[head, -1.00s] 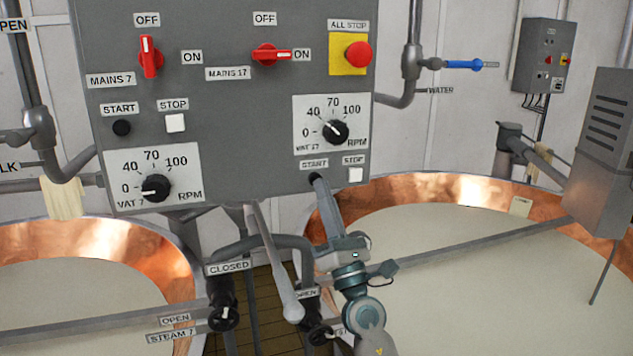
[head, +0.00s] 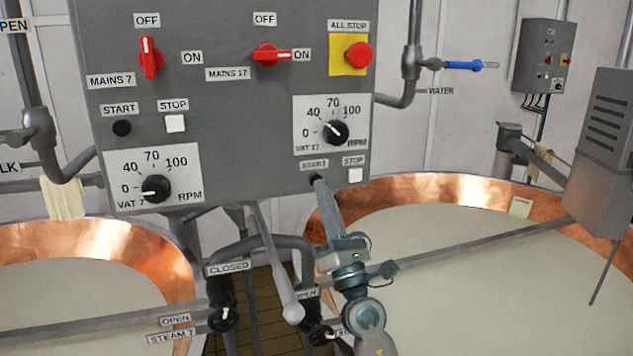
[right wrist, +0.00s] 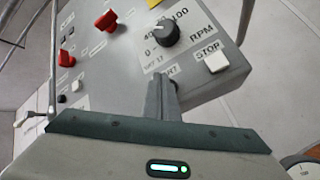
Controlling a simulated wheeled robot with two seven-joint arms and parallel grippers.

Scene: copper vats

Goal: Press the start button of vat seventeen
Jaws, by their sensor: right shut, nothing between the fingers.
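The grey control panel (head: 232,120) carries the vat 17 controls on its right side. My right gripper (head: 317,181) is shut and empty, its tips at the panel just under the vat 17 START label (head: 314,164). The start button there is hidden behind the fingertips, so I cannot tell whether they touch it or whether it is pressed in. In the right wrist view the shut fingers (right wrist: 160,82) also cover that spot. The white vat 17 STOP button (head: 355,175) is just right of the tips. My left gripper is not in view.
The vat 17 speed dial (head: 335,132) is above the tips, and the red MAINS 17 switch (head: 272,55) points to ON. The red ALL STOP button (head: 358,55) is higher up. Pipes and a valve lever (head: 275,265) stand left of my right arm. Copper vats (head: 465,190) flank it.

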